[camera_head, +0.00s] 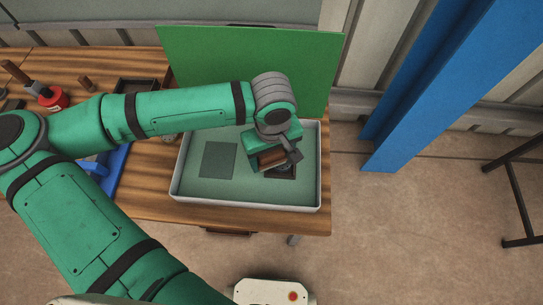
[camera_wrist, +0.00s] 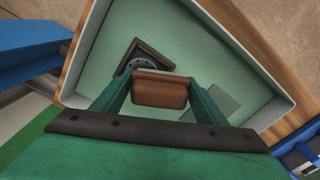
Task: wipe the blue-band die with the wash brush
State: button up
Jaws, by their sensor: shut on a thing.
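My gripper (camera_head: 278,158) is over the right half of a shallow pale tray (camera_head: 190,197). In the wrist view my gripper (camera_wrist: 160,84) is shut on a brown block (camera_wrist: 160,93), seemingly the wash brush. The brush also shows in the head view (camera_head: 270,159). Just beyond it in the wrist view lies a dark square frame (camera_wrist: 126,66) with a round grey, holed piece (camera_wrist: 142,65) in it, seemingly the die. The brush hides part of this piece, and I see no blue band. Whether brush and die touch I cannot tell.
A flat darker square (camera_head: 218,160) lies in the tray's left half. A green panel (camera_head: 300,70) stands behind the tray. A blue tray (camera_head: 118,170), a red container (camera_head: 54,100) and a dark box (camera_head: 135,85) are to the left. A blue post (camera_head: 420,80) rises at right.

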jog(key=shift+f, duration=0.55)
jog(key=shift+d, duration=0.1)
dwell(0.3)
jog(key=shift+w+d+f, duration=0.1)
jog(key=shift+w+d, duration=0.2)
jog(key=shift+d, duration=0.35)
jog(key=shift+w+d, duration=0.35)
jog(key=shift+d, duration=0.35)
jog(key=shift+w+d+f, duration=0.1)
jog(key=shift+w+d, duration=0.2)
jog(key=shift+d, duration=0.35)
jog(key=shift+r, duration=0.1)
jog(key=shift+r, duration=0.75)
